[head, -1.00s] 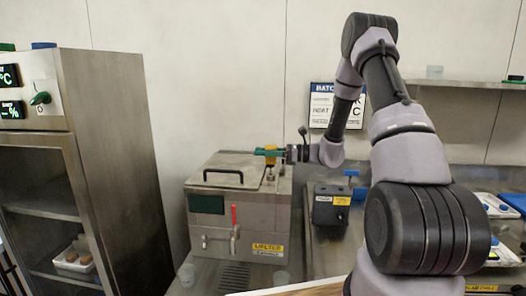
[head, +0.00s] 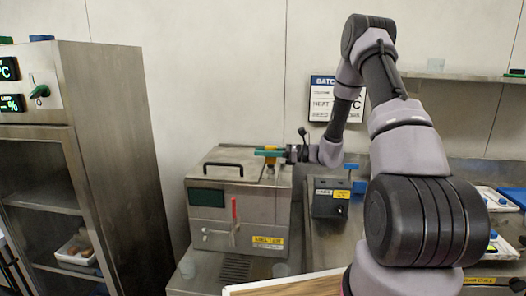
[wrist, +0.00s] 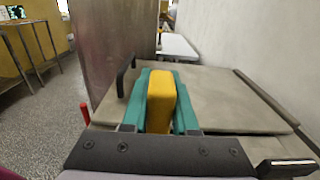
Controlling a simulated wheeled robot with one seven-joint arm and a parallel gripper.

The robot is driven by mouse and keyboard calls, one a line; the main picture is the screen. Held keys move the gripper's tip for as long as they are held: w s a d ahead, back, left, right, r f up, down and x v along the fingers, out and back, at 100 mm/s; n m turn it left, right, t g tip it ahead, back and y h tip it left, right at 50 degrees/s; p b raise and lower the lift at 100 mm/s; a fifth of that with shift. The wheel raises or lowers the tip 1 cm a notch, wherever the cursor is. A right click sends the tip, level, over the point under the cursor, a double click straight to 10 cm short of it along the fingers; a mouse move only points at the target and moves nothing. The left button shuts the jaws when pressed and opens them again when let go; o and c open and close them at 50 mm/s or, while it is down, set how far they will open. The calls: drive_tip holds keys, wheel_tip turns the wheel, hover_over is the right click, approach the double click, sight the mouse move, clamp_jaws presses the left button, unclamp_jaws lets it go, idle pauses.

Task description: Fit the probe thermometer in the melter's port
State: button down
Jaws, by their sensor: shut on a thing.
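The melter (head: 238,215) is a steel box with a black lid handle, a red-handled tap and a yellow label on its front. My gripper (head: 268,153) is over the right part of the melter's top. Its green fingers are shut on a yellow block-shaped body, which I take to be the probe thermometer (wrist: 161,100). In the wrist view, the green fingers (wrist: 158,92) lie on both sides of it, above the melter's lid (wrist: 225,95). The probe's lower end and the port are hidden, so I cannot tell whether the probe is in the port.
A tall steel cabinet (head: 110,150) stands at the left. A dark box with a blue handle (head: 330,200) stands right of the melter. A clear cup (head: 281,269) is below the melter's front. A sign (head: 322,100) hangs on the wall behind.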

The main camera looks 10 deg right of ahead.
drive_tip(key=shift+f, duration=0.2)
drive_tip(key=c, duration=0.6)
unclamp_jaws()
drive_tip(key=v, duration=1)
drive_tip(key=shift+d, duration=0.4)
drive_tip(key=shift+s+r, duration=0.1)
